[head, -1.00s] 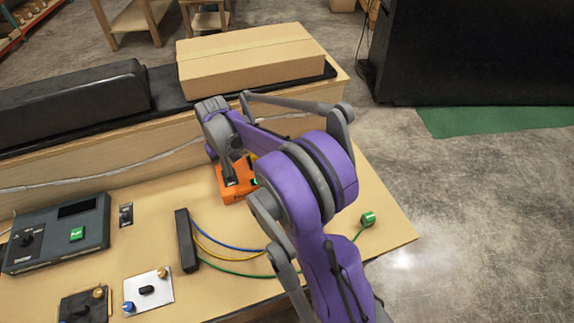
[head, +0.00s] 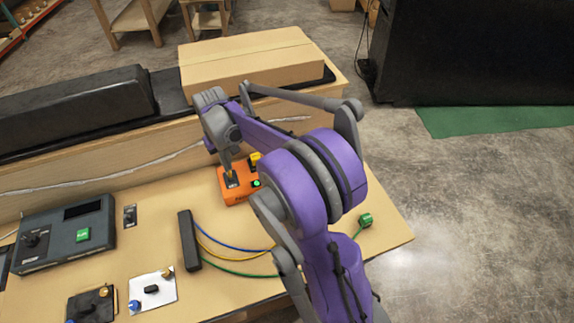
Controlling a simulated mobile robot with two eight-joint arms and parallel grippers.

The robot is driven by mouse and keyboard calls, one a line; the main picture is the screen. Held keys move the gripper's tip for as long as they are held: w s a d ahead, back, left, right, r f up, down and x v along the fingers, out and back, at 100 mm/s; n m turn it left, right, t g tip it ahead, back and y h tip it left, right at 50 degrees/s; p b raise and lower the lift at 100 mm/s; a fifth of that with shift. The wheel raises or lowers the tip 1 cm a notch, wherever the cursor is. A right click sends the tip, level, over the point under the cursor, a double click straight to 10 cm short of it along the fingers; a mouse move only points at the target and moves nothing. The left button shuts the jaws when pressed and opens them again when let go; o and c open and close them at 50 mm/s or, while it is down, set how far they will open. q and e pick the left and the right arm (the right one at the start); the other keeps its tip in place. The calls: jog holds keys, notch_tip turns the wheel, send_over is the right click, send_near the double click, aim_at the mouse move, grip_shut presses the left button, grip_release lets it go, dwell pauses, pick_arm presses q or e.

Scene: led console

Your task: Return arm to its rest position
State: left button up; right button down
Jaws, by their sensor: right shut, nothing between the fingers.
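My right arm, purple and grey, reaches from the bottom of the head view over the table. Its right gripper (head: 229,168) points down, shut and empty, just above or beside the orange box (head: 236,197); I cannot tell whether it touches. The orange box has a lit green light (head: 257,183), a yellow part (head: 254,160) and a dark top plate, partly covered by the gripper. My left gripper is not in view.
A grey console (head: 66,240) with a green button stands at left. A black bar (head: 188,240) with blue, yellow and green cables lies mid-table; the green cable's plug (head: 365,220) is near the right edge. A cardboard box (head: 250,65) sits on the raised back ledge.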

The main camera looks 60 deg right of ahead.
jog(key=shift+a+r+p, duration=0.1)
jog(key=shift+r+p, duration=0.3)
jog(key=shift+r, duration=0.6)
jog(key=shift+s, duration=0.1)
